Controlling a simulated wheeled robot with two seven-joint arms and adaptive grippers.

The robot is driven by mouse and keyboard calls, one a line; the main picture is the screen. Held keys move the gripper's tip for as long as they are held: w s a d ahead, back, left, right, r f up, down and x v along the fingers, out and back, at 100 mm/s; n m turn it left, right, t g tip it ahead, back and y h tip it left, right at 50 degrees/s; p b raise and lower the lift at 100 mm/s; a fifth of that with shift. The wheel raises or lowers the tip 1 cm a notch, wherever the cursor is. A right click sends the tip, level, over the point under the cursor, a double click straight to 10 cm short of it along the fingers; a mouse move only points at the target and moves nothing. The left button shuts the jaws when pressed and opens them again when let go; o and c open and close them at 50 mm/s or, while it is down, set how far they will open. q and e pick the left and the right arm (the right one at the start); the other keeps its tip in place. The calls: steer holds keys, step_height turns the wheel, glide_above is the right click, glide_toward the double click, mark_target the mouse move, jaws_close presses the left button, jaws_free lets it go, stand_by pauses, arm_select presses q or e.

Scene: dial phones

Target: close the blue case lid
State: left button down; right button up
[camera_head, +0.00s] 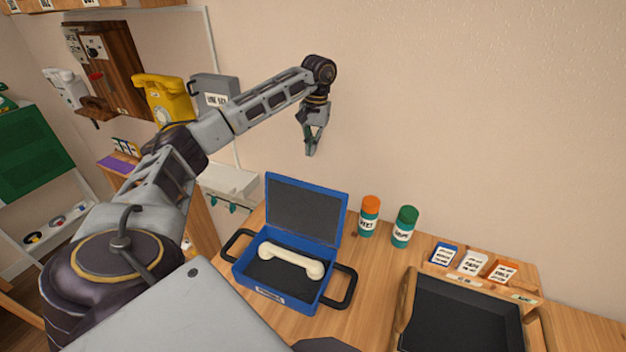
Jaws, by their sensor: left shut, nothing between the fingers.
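The blue case (276,293) stands on the wooden table with its lid (304,212) raised, leaning slightly back. A cream telephone handset (291,262) lies inside on the dark lining. Black handles stick out at the case's left and right sides. My left gripper (310,150) is shut and empty. It points down in the air, above and behind the raised lid, apart from it. My right gripper is not in view.
Behind the case stand an orange-capped bottle (369,216) and a green-capped bottle (404,227). A black-lined wooden tray (462,318) is at right, with small labelled cards (472,262) behind it. A yellow phone (163,99) is on the wall behind my left arm.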

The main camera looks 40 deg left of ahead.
arm_select(q)
steer(key=s+d+f+p, duration=0.1)
steer(key=s+f, duration=0.3)
steer(key=f, duration=0.4)
steer(key=shift+d+f+p, duration=0.15)
steer(key=shift+d+p, duration=0.05)
steer(key=shift+p, duration=0.5)
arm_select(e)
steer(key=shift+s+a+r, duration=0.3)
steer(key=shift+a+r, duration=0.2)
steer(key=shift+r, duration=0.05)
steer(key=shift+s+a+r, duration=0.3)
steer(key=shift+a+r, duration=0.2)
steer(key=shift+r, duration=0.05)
arm_select(q)
steer(key=shift+s, duration=0.1)
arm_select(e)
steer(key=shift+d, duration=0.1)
arm_select(q)
steer(key=shift+t, duration=0.3)
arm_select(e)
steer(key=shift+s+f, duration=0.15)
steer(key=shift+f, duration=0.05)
